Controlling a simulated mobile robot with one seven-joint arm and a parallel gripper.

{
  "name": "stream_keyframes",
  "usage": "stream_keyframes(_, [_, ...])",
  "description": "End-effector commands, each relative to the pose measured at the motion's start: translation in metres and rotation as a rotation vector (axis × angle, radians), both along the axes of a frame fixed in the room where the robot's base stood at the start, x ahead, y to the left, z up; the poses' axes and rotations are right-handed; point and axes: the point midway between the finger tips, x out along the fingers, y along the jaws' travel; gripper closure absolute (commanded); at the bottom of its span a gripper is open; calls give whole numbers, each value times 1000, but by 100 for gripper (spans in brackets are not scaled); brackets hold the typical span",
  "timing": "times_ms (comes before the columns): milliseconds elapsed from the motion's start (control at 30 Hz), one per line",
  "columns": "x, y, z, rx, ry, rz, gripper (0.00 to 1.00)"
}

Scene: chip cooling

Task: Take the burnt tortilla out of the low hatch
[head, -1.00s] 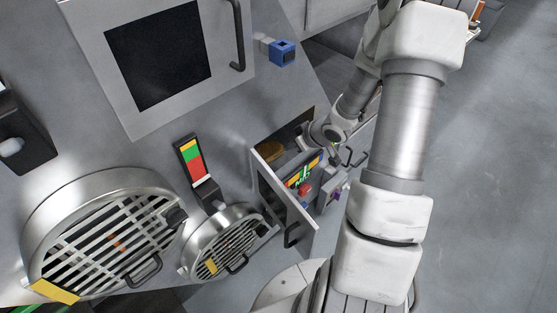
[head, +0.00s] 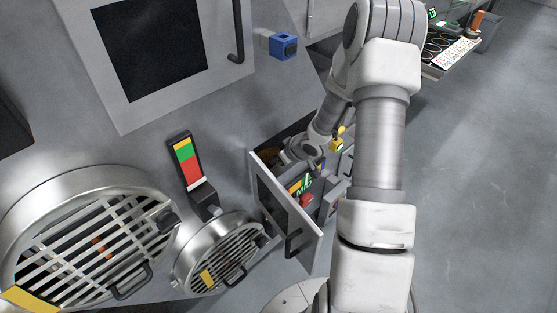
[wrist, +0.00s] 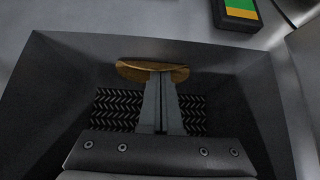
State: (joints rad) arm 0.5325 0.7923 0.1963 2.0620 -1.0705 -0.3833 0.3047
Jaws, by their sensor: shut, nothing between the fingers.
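The burnt tortilla (wrist: 140,70) is a brown, roughly oval piece inside the low hatch (wrist: 70,60), seen in the wrist view. It lies toward the far wall, above a dark floor with a chevron pattern (wrist: 115,108). My gripper (wrist: 161,76) reaches into the hatch with its two fingers together and nothing between them. The fingertips overlap the tortilla's near edge in the picture; I cannot tell whether they touch it. In the head view the hatch door (head: 283,212) stands open, and my wrist hides most of the opening and the fingertips.
Two round grilled vents (head: 85,240) (head: 222,255) are left of the hatch door. A red, green and yellow indicator (head: 186,162) is just above the smaller one. A blue block (head: 284,44) is on the machine's face. The grey floor (head: 480,200) at right is clear.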

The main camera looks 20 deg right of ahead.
Motion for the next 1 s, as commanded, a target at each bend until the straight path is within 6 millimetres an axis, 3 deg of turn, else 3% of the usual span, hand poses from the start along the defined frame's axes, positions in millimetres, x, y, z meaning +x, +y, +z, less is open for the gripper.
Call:
stream_keyframes(233, [-3, -2, 1, 1, 1, -2, 100])
stream_keyframes(533, [-44, -18, 1, 2, 3, -3, 100])
stream_keyframes(1000, [-46, -18, 1, 0, 0, 0, 100])
